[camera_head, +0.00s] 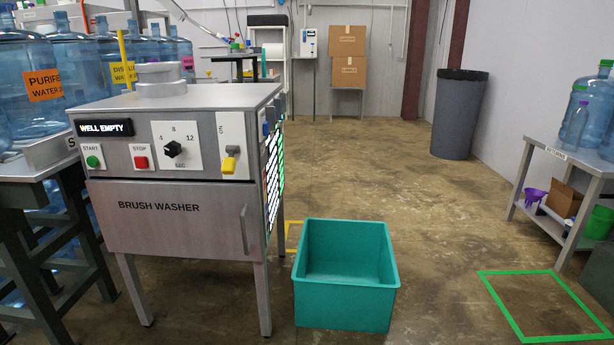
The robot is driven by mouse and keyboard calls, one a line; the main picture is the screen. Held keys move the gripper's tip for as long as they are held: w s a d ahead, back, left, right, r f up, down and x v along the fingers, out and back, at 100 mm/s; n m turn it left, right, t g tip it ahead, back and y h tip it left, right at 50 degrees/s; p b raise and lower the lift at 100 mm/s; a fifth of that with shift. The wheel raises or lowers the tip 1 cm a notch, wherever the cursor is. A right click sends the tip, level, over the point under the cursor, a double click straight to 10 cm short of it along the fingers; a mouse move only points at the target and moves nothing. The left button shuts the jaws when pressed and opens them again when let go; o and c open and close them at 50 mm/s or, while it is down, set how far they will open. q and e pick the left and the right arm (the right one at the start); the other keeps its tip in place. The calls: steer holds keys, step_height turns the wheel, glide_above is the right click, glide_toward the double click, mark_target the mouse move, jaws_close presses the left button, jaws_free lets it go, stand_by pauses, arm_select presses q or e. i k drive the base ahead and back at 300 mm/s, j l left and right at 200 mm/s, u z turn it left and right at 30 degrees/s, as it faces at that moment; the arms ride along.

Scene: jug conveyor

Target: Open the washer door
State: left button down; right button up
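The brush washer (180,170) is a grey metal cabinet on legs at the left of the head view. Its front door (170,220), marked "BRUSH WASHER", looks shut. A vertical bar handle (245,230) sits at the door's right edge. Above the door are a "WELL EMPTY" display (103,128), a green start button (93,161), a red stop button (141,162), a black dial (173,149) and a yellow lever switch (230,160). Neither of my grippers shows in the view.
A teal open bin (344,310) stands on the floor right of the washer. Blue water jugs (27,75) crowd the left. A metal table (572,168) is at right, near a green floor outline (500,305). A grey trash can (458,115) stands farther back. The middle floor is clear.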

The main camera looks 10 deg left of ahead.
mark_target(212, 221)
steer(key=u, duration=1.25)
